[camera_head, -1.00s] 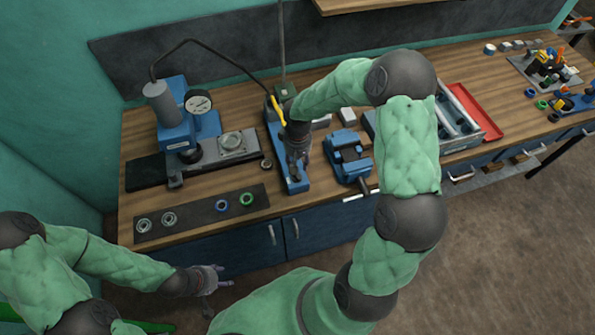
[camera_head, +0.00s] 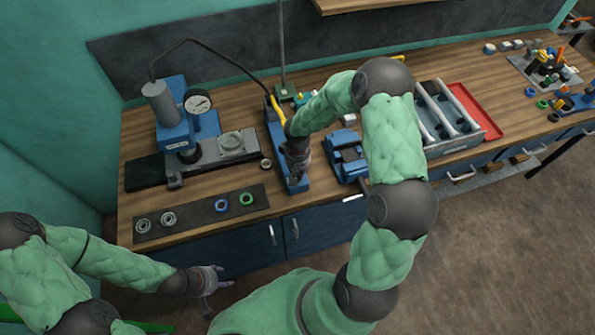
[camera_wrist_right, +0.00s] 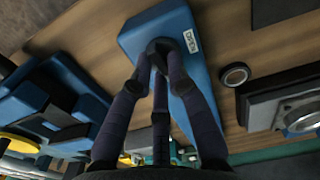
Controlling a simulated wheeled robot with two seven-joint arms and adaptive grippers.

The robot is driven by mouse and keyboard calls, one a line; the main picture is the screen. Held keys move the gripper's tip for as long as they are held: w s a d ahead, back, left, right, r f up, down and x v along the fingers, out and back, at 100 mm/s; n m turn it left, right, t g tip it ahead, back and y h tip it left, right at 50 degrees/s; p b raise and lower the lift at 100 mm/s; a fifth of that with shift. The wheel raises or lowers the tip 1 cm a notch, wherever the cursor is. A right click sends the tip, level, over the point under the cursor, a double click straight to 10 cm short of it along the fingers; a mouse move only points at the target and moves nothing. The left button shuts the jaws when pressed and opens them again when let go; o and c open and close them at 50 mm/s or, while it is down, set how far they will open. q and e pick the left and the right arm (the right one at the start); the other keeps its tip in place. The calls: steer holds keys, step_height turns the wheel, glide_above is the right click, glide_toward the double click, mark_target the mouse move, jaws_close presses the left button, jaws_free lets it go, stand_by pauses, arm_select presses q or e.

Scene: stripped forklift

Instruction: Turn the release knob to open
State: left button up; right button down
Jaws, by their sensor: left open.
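The release knob (camera_wrist_right: 158,47) is a small dark knob on the front end of a blue pump base (camera_wrist_right: 132,38), beside a white label (camera_wrist_right: 191,40) in the right wrist view. My right gripper (camera_wrist_right: 159,68) points at it, and its fingertips converge around the knob's sides and partly cover it. In the head view the right gripper (camera_head: 297,172) is over the blue base (camera_head: 274,124), hiding the knob. My left gripper (camera_head: 213,284) is open and empty, in front of the bench and below its top.
A blue press with a gauge (camera_head: 198,103) stands left of the base. A dark strip with several rings (camera_head: 188,213) lies at the front left. A blue vise (camera_head: 347,155) is close on the right. A grey bin (camera_head: 433,140) and red tray (camera_head: 478,115) stand farther right.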

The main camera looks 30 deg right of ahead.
stand_by(0.4)
steer(key=n, duration=0.4)
steer(key=shift+w, duration=0.1)
steer(key=n, duration=0.3)
steer(key=shift+n, duration=0.3)
steer(key=n+p, duration=0.1)
steer(key=n, duration=0.3)
steer(key=shift+w+a+n, duration=0.1)
steer(key=shift+n, duration=0.2)
steer(key=n+p, duration=0.1)
steer(key=n, duration=0.3)
steer(key=c, duration=1.2)
jaws_free()
